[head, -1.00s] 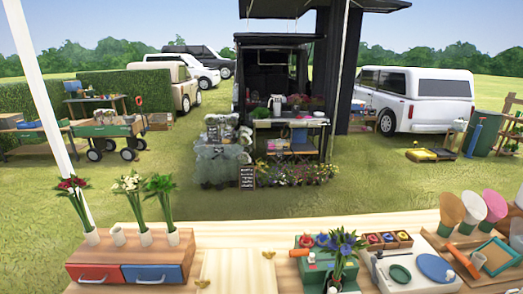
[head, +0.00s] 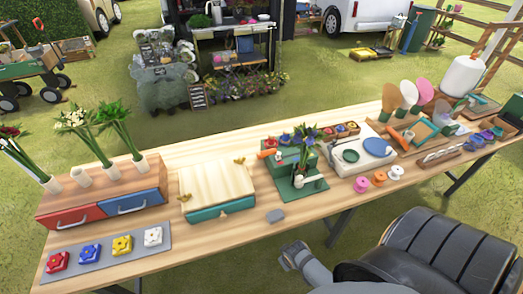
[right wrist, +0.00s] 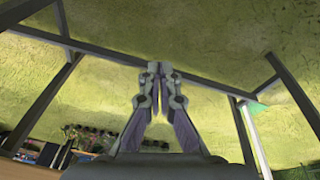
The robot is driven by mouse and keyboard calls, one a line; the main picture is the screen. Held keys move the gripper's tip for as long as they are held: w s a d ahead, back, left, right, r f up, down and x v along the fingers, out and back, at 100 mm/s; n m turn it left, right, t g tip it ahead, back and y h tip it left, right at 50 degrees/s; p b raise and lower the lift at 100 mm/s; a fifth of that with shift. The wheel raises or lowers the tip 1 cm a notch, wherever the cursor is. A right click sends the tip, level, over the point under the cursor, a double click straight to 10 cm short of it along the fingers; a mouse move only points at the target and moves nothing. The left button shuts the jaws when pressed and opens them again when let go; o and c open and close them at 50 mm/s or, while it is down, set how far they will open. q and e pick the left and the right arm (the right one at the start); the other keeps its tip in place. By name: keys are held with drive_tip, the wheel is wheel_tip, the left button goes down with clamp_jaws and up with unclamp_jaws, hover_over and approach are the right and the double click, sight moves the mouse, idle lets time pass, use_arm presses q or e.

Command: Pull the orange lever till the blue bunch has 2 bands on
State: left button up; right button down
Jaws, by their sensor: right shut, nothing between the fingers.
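The blue bunch (head: 308,140), blue-violet flowers with green leaves, stands upright at a green machine (head: 285,168) near the middle of the table in the head view. The orange lever (head: 267,153) sticks out at the machine's left side. The bunch's stems are partly hidden by a white part in front, and any bands on them are too small to tell. My right gripper (right wrist: 159,68) is shut and empty, its fingertips together in the right wrist view. In the head view it hangs near the table's front edge, well apart from the lever. My left gripper is not in view.
Left of the machine is a pale wooden box (head: 217,180); a small grey block (head: 275,216) lies in front. Pink, orange and white spools (head: 379,178) stand to the right. A grey mat (head: 105,256) with coloured pieces lies front left. Table legs (right wrist: 290,88) show near my right gripper.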

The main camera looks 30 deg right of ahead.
drive_tip(key=w+d+r+m+t+h, duration=0.15)
drive_tip(key=w+r, duration=0.25)
drive_tip(key=r, duration=0.7)
drive_tip(key=w+d+r+t+h, duration=0.1)
drive_tip(key=w+r+t, duration=0.15)
drive_tip(key=r, duration=0.95)
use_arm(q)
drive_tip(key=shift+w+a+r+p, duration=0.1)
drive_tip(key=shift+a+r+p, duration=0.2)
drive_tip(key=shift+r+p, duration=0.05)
use_arm(e)
drive_tip(key=w+d+r+m+t, duration=0.1)
drive_tip(key=w+d+r+t, duration=0.1)
drive_tip(key=w+r+t, duration=0.2)
drive_tip(key=w+d+r+t, duration=0.3)
drive_tip(key=w+r+t, duration=0.1)
drive_tip(key=w+r, duration=0.5)
wheel_tip(320, 180, up, 3)
drive_tip(key=shift+w+f+m, duration=0.15)
drive_tip(key=shift+f+m, duration=0.05)
drive_tip(key=shift+m, duration=0.15)
